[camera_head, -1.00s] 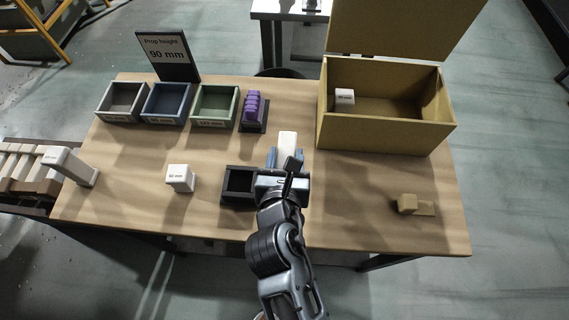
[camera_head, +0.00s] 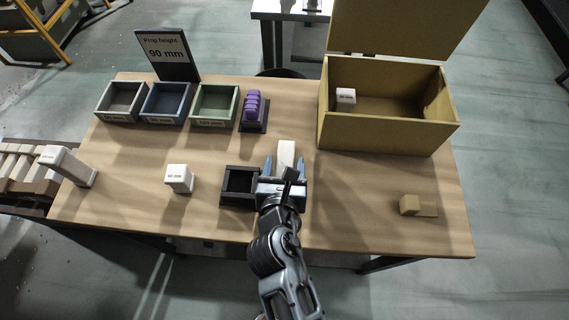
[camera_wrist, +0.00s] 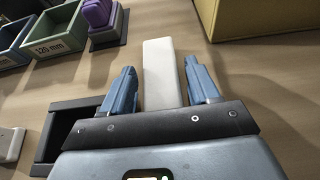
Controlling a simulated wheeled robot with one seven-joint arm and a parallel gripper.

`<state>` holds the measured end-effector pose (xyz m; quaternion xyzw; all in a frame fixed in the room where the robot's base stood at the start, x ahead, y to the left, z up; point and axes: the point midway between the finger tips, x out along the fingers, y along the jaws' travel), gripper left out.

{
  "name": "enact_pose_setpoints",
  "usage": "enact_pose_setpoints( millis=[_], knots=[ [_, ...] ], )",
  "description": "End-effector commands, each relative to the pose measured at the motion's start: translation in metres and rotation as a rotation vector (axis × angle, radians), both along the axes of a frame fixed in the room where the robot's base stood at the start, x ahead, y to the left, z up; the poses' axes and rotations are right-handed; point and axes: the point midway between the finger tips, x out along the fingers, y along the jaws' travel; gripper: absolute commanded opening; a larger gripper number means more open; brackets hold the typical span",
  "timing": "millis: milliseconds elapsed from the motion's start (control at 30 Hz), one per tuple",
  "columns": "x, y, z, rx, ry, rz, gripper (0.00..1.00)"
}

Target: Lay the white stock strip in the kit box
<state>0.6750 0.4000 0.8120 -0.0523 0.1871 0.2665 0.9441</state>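The white stock strip (camera_head: 286,154) is right of the black tray and left of the kit box, which I take to be the large tan open box (camera_head: 385,134). My gripper (camera_head: 285,164) is open, with one finger on each side of the strip. In the wrist view the strip (camera_wrist: 162,72) stands between the two blue fingers (camera_wrist: 161,88), with a narrow gap on each side. Its near end is hidden behind the gripper body. I cannot tell if it touches the table. The tan box has its lid up and a small white block (camera_head: 345,96) inside.
A black tray (camera_head: 228,198) stands just left of my gripper. A purple piece in a dark holder (camera_head: 264,126), green, blue and grey bins, and a "90 mm" sign (camera_head: 167,52) are farther back. White blocks stand left; a tan block (camera_head: 410,205) lies right.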

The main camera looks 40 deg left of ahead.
Motion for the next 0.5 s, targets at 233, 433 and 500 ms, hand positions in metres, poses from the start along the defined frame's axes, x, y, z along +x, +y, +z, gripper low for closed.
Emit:
enact_pose_setpoints(
  millis=[233, 433, 500],
  knots=[
    [0.0, 0.0, 0.0001, 0.0, 0.0, 0.0, 0.72],
    [-0.002, -0.0014, 0.0037, -0.001, 0.001, 0.0, 0.72],
    [-0.0083, -0.0053, 0.0063, -0.001, 0.001, 0.0, 0.72]
  ],
)
